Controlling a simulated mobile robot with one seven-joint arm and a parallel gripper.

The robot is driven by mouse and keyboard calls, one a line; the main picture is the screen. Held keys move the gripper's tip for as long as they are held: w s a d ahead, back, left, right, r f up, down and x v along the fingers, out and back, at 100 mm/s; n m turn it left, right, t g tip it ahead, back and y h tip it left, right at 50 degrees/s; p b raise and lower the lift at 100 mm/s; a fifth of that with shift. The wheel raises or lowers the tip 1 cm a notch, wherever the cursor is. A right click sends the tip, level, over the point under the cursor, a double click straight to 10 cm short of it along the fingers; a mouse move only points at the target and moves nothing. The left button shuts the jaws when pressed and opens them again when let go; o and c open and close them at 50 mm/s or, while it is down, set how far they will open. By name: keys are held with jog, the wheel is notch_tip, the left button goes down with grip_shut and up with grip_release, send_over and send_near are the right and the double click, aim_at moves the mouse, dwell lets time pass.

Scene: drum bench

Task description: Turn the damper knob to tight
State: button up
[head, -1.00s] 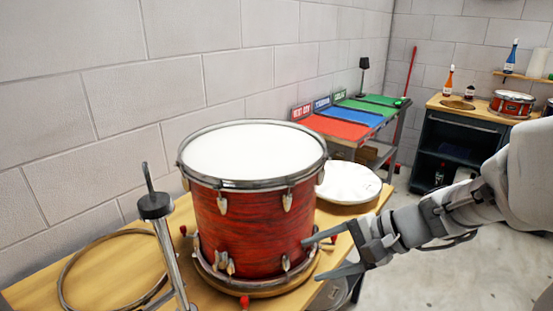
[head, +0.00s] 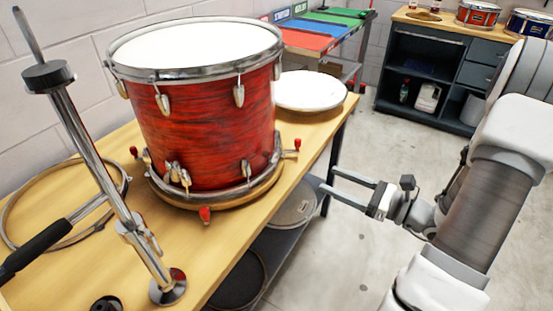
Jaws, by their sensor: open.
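The red drum (head: 205,135) with a white head (head: 195,42) stands upright on a round wooden base on the wooden bench (head: 215,245). Small metal fittings sit on its shell: teardrop lugs near the top and more low down. A close cluster of metal fittings (head: 178,175) is low on the front left; I cannot tell whether the damper knob is in it. My gripper (head: 328,179) is to the right of the drum, apart from it, past the bench's right edge. Its two fingers are spread, point left and hold nothing.
A chrome stand (head: 100,165) with a black-grip lever rises at the front left. A hoop (head: 25,200) lies on the bench, and a loose white drum head (head: 310,91) lies behind the drum. The floor (head: 365,255) at the right is clear.

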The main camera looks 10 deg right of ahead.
aim_at(275, 157)
jog(key=b+x, duration=0.2)
jog(key=x, duration=1.4)
grip_shut()
